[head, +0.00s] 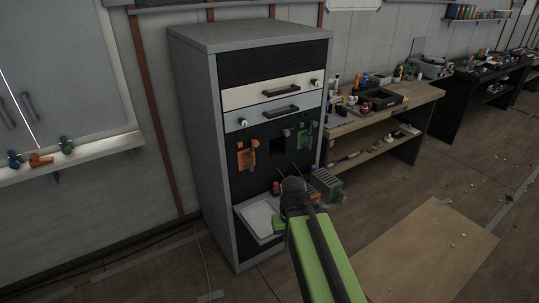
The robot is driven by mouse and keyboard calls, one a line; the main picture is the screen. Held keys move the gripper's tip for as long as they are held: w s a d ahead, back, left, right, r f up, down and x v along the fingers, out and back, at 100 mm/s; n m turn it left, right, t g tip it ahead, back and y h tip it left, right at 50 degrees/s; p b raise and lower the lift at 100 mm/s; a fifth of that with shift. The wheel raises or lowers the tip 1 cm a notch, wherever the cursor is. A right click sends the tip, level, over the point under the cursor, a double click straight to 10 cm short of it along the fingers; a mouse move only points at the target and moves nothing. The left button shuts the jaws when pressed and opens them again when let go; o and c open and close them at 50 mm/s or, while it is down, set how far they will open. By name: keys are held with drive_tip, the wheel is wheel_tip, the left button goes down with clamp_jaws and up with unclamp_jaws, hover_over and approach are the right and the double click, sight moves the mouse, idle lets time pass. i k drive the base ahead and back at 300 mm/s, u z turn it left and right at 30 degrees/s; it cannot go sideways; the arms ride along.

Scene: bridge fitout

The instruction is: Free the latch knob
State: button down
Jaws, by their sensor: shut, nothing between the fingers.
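A tall grey cabinet (196,110) with a black front stands at the centre. Its cream drawer (245,97) has a dark bar handle and a small pale knob (314,82) at its right end. The blue-grey drawer (255,118) below has a bar handle and another small pale knob (243,122) at its left end. I cannot tell which is the latch knob. Both drawers look closed. My gripper (294,185) is shut and empty, low in front of the cabinet, below both drawers and apart from the knobs. My wrist and green arm hide part of it.
Orange (246,155) and green (305,137) fittings sit on the cabinet front below the drawers. A pale tray (262,219) is low down, with a grey-green box (326,184) to its right. A cluttered wooden workbench (415,95) stands right; open floor lies in front.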

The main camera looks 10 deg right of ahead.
sight(254, 143)
drive_tip(key=z, duration=0.1)
drive_tip(key=k, duration=0.45)
drive_tip(key=u, duration=0.25)
drive_tip(key=i, duration=0.85)
drive_tip(key=u, duration=2.3)
drive_tip(key=k, duration=0.4)
drive_tip(key=i, duration=0.55)
